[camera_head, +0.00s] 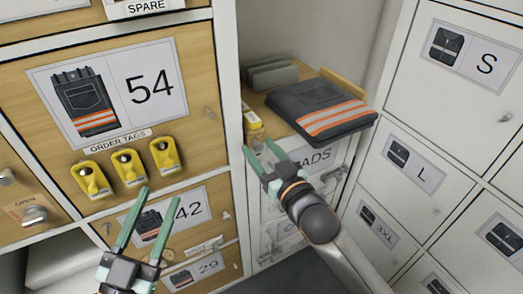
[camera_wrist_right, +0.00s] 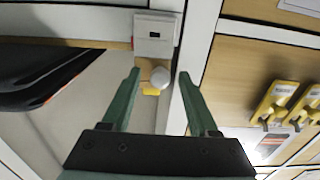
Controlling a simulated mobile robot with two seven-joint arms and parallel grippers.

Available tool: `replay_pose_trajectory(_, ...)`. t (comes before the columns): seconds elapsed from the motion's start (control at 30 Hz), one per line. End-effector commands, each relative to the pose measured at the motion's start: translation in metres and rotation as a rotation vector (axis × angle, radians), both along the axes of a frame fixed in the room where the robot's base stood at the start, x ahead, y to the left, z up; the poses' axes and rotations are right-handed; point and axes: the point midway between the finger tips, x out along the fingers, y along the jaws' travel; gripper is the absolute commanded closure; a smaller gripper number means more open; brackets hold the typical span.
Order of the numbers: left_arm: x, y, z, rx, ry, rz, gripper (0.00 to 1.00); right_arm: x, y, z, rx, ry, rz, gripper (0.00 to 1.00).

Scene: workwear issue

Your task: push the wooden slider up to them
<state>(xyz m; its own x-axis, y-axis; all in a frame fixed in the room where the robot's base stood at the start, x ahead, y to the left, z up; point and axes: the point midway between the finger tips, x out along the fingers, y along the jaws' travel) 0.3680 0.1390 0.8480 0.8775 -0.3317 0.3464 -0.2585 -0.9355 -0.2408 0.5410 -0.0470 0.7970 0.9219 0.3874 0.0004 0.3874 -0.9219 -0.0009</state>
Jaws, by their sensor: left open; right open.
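Folded dark grey trousers (camera_head: 318,106) with orange and silver stripes lie on the wooden shelf, overhanging its front edge; part of them shows in the wrist view (camera_wrist_right: 40,80). A light wooden strip (camera_head: 343,82), apparently the slider, stands behind and right of them; the trousers hide its lower part, and I cannot tell whether they touch. Grey pads (camera_head: 271,74) stand at the shelf's back left. My right gripper (camera_head: 259,149) is open and empty in front of the shelf's left front corner; it also shows in the wrist view (camera_wrist_right: 160,76). My left gripper (camera_head: 158,194) is open and empty before the drawers.
A white box (camera_wrist_right: 155,33) and white knob (camera_wrist_right: 185,80) show in the wrist view. Yellow order tags (camera_head: 128,166) hang on the left. White lockers (camera_head: 425,150) close off the right.

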Motion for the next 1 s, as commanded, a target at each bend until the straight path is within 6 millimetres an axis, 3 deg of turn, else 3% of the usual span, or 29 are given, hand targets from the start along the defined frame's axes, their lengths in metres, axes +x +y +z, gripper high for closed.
replay_pose_trajectory(0.07, 0.0, 0.0, 0.0001, 0.0, 0.0, 0.0, 0.5, -0.0002, -0.0001, -0.0001, 0.0, 0.0, 0.0, 0.45)
replay_pose_trajectory(0.53, 0.0001, 0.0, 0.0001, 0.0, 0.0, 0.0, 0.5, -0.0003, -0.0003, -0.0002, -0.001, 0.0, 0.0, 0.98)
replay_pose_trajectory(1.0, 0.0002, 0.0, -0.0003, 0.001, 0.002, 0.0, 0.5, -0.0003, -0.0003, -0.0004, -0.001, 0.001, 0.0, 1.0)
